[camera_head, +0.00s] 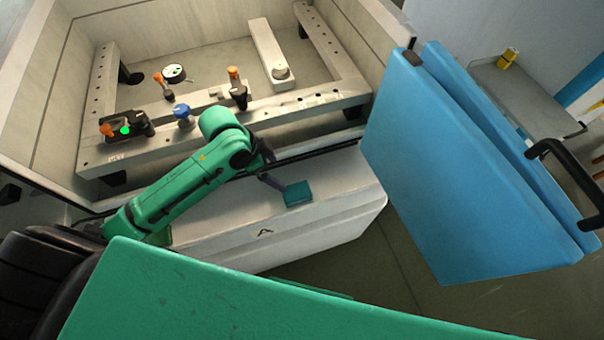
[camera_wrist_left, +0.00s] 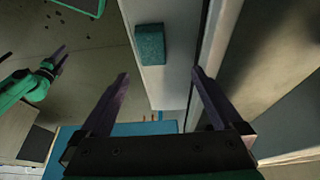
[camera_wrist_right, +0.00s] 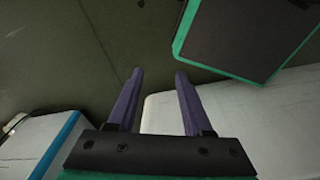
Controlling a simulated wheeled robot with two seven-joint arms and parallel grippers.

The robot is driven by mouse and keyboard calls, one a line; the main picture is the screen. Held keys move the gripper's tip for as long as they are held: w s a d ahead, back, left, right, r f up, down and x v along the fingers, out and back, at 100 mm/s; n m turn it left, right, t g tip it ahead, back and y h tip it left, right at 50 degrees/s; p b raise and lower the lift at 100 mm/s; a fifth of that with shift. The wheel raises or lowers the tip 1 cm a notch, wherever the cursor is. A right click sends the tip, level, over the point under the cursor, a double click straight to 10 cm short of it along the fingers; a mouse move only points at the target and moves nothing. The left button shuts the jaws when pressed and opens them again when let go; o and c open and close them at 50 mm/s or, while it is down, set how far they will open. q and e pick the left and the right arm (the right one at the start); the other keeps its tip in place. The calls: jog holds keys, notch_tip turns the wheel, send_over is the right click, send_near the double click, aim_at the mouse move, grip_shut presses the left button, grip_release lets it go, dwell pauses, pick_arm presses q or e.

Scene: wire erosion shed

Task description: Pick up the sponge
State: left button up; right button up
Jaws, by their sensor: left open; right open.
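The sponge (camera_head: 298,194) is a small teal block lying on the white front ledge (camera_head: 330,211) of the machine. It also shows in the left wrist view (camera_wrist_left: 150,44), beyond the fingertips and between their lines. My left gripper (camera_head: 271,182) is just left of the sponge in the head view, partly hidden by its own arm. The left wrist view shows its two purple fingers (camera_wrist_left: 160,75) apart, with nothing between them. My right gripper (camera_wrist_right: 159,72) is open and empty over dark floor in the right wrist view. It is not clearly visible in the head view.
Behind the ledge, a metal clamping frame (camera_head: 216,125) carries orange, blue and black knobs. A large blue door panel (camera_head: 450,170) stands right of the ledge. A black handle (camera_head: 570,165) and a grey table (camera_head: 520,95) with a yellow object are farther right.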

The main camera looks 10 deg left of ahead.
pick_arm(q)
jog(key=f, duration=0.2)
send_over(295, 191)
jog(key=s+a, duration=0.2)
notch_tip(295, 191, down, 5)
jog(key=shift+w+d+p, duration=0.1)
jog(key=shift+p, duration=0.3)
jog(key=x, duration=0.5)
jog(key=shift+w+d+f+p, duration=0.1)
jog(key=shift+w+f+p, duration=0.1)
jog(key=shift+w+p, duration=0.15)
jog(key=c, duration=1.4)
notch_tip(295, 191, up, 20)
jog(key=shift+b, duration=0.4)
jog(key=shift+c, duration=0.2)
pick_arm(e)
jog(key=s, duration=0.1)
jog(key=s+r, duration=0.1)
jog(key=shift+s, duration=0.4)
